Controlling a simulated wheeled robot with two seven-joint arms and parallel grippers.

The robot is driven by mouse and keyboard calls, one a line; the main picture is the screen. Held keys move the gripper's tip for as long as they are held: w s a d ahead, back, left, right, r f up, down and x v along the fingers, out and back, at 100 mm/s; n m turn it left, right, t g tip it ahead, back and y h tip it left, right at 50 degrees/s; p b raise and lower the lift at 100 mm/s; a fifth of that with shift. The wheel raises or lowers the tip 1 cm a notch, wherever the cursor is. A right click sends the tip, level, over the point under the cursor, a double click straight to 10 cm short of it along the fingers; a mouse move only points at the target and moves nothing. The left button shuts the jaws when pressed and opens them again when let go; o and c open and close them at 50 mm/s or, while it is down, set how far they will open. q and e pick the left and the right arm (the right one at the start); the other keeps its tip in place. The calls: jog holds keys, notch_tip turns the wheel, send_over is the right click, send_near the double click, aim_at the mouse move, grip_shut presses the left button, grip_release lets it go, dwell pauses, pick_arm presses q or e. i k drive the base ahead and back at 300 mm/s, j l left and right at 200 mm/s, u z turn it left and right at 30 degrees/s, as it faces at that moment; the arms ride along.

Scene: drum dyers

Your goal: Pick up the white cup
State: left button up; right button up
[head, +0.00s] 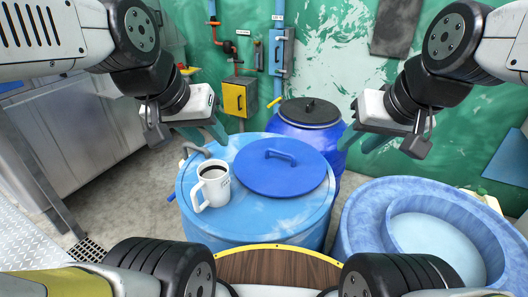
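The white cup (215,187) stands upright on the left part of the blue drum's top (245,220). It holds a dark liquid, and its handle points to the lower left. My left gripper (215,135) is above and behind the cup in the picture, apart from it, with green fingers partly seen edge-on. My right gripper (360,138) is to the right, above the area between the drum and the round tub, and holds nothing that I can see. The finger gaps of both grippers are not clear.
A blue round lid (281,167) with a handle lies on the drum right of the cup. A dark-lidded blue barrel (308,113) stands behind. A blue tub (370,212) is at the right. A yellow box (239,97) hangs on the green wall. A grey metal cabinet (75,130) is at left.

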aim_at(210, 190)
jog(key=z, duration=1.7)
jog(key=u, duration=2.45)
jog(key=k+l+z, duration=0.25)
jog(key=k, duration=0.2)
